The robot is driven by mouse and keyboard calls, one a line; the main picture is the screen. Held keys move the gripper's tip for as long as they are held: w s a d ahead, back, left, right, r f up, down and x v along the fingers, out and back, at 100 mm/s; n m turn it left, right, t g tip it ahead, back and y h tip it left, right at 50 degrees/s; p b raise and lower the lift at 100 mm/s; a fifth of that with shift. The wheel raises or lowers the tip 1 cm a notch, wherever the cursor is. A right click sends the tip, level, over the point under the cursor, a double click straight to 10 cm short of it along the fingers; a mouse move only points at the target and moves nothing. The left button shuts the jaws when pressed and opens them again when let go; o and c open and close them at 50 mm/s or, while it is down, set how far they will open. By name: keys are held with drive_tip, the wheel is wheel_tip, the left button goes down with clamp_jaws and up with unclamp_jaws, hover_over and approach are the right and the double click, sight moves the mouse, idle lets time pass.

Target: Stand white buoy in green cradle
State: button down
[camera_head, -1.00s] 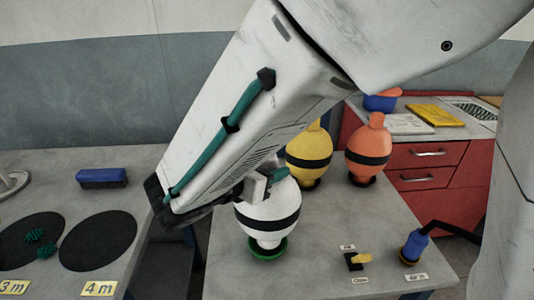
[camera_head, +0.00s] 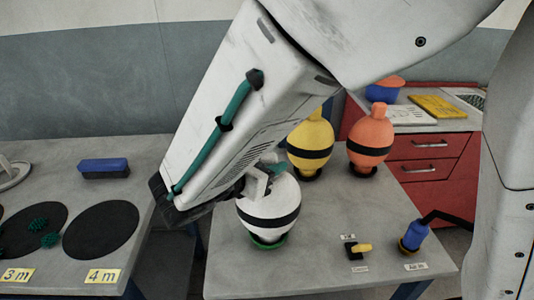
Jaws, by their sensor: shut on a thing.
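The white buoy (camera_head: 268,206), with a black band around its middle, is upright over the green cradle (camera_head: 268,244) on the grey table. Its lower end meets the cradle in the picture; whether its weight rests there I cannot tell. My gripper (camera_head: 262,182) is shut on the upper part of the buoy, and my arm comes down from the upper right. The gripper hides the buoy's top and part of the fingers is hidden too.
A yellow buoy (camera_head: 310,146) and an orange buoy (camera_head: 371,140) stand in dark cradles just behind. A yellow-handled valve (camera_head: 358,248) and a blue fitting with a hose (camera_head: 414,236) are at the right. A gap separates the left table with its blue brush (camera_head: 104,168).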

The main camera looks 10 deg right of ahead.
drive_tip(key=c, duration=1)
unclamp_jaws()
drive_tip(key=shift+s, duration=0.1)
drive_tip(key=v, duration=0.7)
drive_tip(key=shift+s+a+r, duration=0.1)
drive_tip(key=shift+s+a, duration=0.1)
drive_tip(key=shift+a, duration=0.05)
